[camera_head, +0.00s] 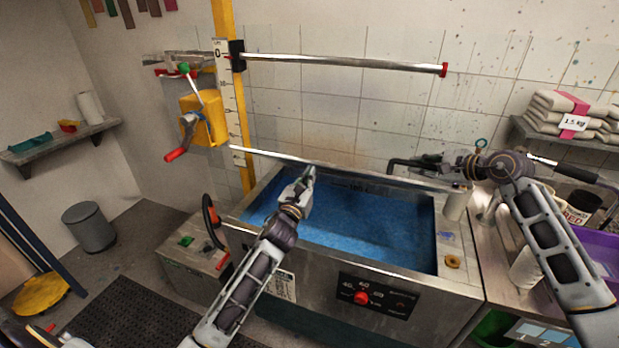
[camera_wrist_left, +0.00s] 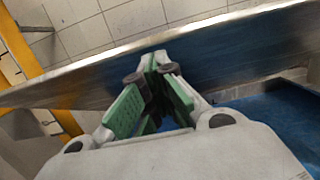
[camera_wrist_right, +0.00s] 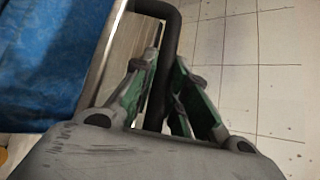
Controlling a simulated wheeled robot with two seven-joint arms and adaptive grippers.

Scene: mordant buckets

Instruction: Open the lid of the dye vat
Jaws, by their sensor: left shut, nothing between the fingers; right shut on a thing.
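The dye vat (camera_head: 465,284) is a steel tank with blue dye (camera_head: 350,222) showing inside. Its steel lid (camera_head: 375,177) is raised along the back, seen almost edge-on in the head view; its plate crosses the left wrist view (camera_wrist_left: 100,78). My left gripper (camera_head: 309,172) is shut and empty, its tips close to the lid's inner face; I cannot tell whether they touch. My right gripper (camera_head: 422,162) is shut on a black bar handle (camera_head: 395,164) at the lid's right part. That bar passes between the fingers in the right wrist view (camera_wrist_right: 165,60).
A horizontal steel pole (camera_head: 340,62) with a red end juts over the vat from a yellow post (camera_head: 248,178). A yellow crank box (camera_head: 204,118) hangs at left. A white cylinder (camera_head: 456,203) stands on the vat's right rim. Folded cloth (camera_head: 566,110) lies on the right shelf.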

